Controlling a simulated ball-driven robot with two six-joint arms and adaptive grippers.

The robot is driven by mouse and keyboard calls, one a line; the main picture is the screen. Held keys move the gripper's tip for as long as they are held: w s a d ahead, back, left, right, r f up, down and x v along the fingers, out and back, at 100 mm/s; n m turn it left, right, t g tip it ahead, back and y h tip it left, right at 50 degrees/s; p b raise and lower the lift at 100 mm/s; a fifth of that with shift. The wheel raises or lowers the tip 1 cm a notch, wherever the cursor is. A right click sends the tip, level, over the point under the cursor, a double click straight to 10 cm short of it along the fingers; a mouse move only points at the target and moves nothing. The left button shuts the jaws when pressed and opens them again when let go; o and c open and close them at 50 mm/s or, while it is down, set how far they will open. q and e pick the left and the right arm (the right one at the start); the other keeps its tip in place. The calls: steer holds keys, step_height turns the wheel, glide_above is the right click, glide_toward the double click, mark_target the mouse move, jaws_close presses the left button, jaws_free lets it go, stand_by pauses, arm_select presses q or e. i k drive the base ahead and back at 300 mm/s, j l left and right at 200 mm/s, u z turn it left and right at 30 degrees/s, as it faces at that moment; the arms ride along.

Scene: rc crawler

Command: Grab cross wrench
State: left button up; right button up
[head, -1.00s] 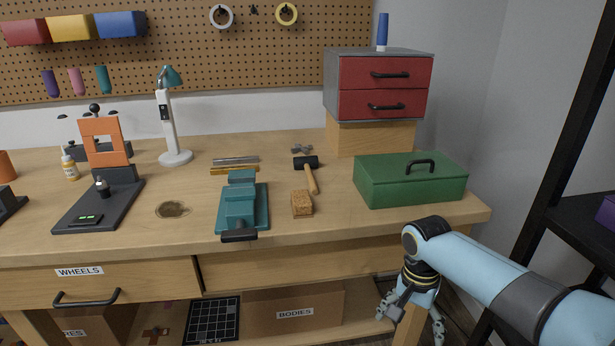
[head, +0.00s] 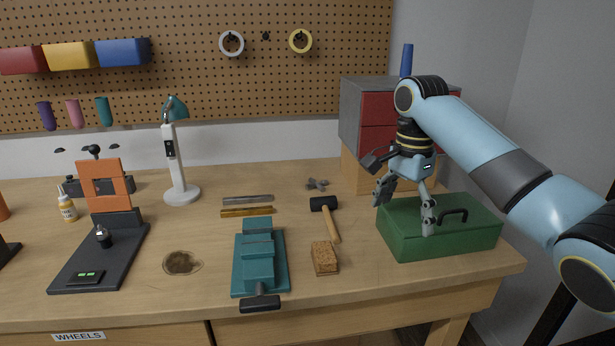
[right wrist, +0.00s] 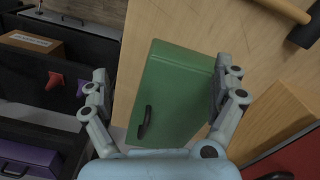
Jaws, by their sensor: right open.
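A small grey cross-shaped metal piece, which looks like the cross wrench (head: 316,184), lies flat on the workbench behind the black-headed mallet. My right gripper (head: 403,214) is open and empty, pointing down over the left part of the green toolbox (head: 440,240). It is to the right of the cross wrench and apart from it. In the right wrist view the open fingers (right wrist: 160,85) stand on either side of the toolbox (right wrist: 172,95); the cross wrench does not show there. My left gripper is not in view.
The mallet (head: 331,222), a cork block (head: 324,258) and a teal vise (head: 259,265) stand left of the toolbox. A red drawer cabinet (head: 376,106) on a wooden block (head: 368,178) rises behind my right gripper.

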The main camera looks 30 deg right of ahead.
mark_target(320, 186)
steer(key=i, duration=1.15)
